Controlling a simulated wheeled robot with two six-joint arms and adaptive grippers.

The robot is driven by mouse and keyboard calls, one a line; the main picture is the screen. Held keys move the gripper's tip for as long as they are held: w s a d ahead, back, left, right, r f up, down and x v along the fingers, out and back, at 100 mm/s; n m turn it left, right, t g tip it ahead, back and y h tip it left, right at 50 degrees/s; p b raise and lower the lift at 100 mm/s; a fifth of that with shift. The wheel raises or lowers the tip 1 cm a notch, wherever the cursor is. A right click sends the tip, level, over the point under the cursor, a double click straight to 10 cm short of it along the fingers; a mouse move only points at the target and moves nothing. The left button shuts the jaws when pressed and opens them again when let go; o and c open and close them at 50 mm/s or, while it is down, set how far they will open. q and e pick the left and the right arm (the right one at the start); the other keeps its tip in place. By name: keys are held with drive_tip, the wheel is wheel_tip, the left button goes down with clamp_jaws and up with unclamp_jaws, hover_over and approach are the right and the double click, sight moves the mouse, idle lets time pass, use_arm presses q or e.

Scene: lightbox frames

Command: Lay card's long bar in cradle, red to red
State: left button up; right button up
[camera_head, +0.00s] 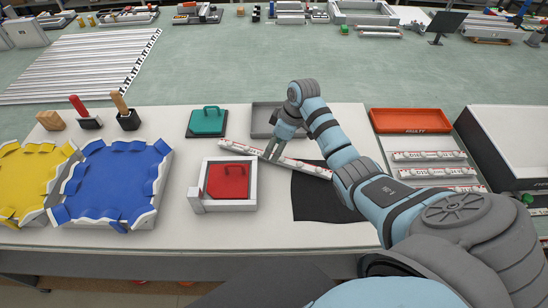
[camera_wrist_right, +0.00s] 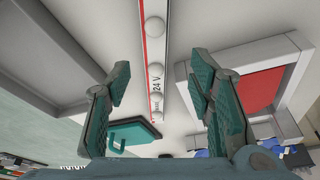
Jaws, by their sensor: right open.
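A long white bar (camera_head: 309,168) with red markings lies slanted on the pale table top, its right end over a black mat. My right gripper (camera_head: 274,148) is over its middle. In the right wrist view the bar (camera_wrist_right: 156,60) carries white domes, a "24 V" label and a red stripe on its left edge. It runs between the fingers of my open gripper (camera_wrist_right: 160,95), apart from both. A white open-topped frame (camera_head: 251,190) with a red handled block (camera_head: 227,182) inside stands left of the black mat. I cannot tell which thing is the cradle. No card is clearly visible.
The black mat (camera_head: 312,205) lies flat. A teal handled block (camera_head: 207,123) and grey tray (camera_head: 262,112) stand behind. Blue (camera_head: 118,175) and yellow (camera_head: 22,175) padded trays are left. An orange "FAULTY" tray (camera_head: 410,118) and several similar bars (camera_head: 430,156) are right.

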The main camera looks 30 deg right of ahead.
drive_tip(key=x, duration=0.4)
drive_tip(key=shift+d+f+b, duration=0.3)
drive_tip(key=shift+f+b, duration=0.05)
drive_tip(key=shift+f, duration=0.1)
drive_tip(key=shift+r, duration=0.1)
drive_tip(key=c, duration=1.1)
clamp_jaws()
drive_tip(key=shift+r, duration=0.1)
